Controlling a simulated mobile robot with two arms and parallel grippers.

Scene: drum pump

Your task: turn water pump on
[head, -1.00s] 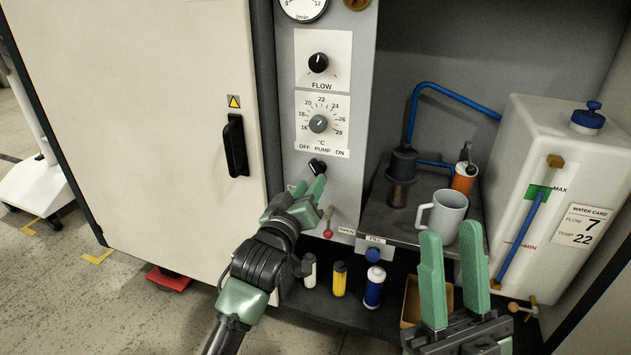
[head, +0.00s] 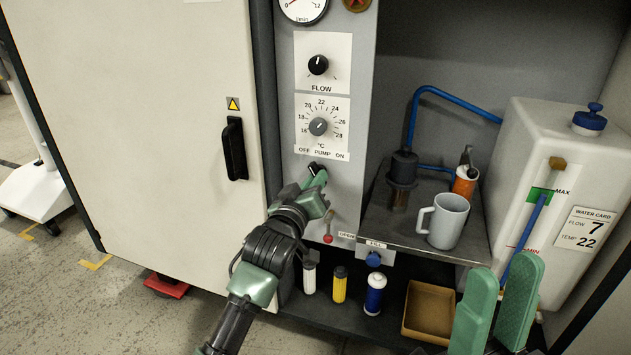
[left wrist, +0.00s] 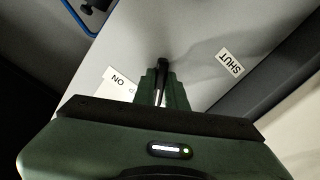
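The black pump knob (head: 313,168) sits under the OFF PUMP ON label (head: 321,155) on the grey control panel. My left gripper (head: 317,180) is at this knob, its fingers hiding most of it. In the left wrist view my left gripper (left wrist: 162,78) has its fingers close together on the dark knob (left wrist: 162,63). The ON end of the label (left wrist: 118,81) shows beside them. The knob's exact pointing direction is hard to tell. My right gripper (head: 502,285) is open and empty at the lower right, in front of the white tank.
Above are the flow dial (head: 318,65) and temperature dial (head: 318,127). A red-tipped lever (head: 328,237) is just below my left gripper. A grey mug (head: 444,220) stands on the shelf left of the white water tank (head: 535,150). Several small cartridges and an orange tray (head: 430,312) are below.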

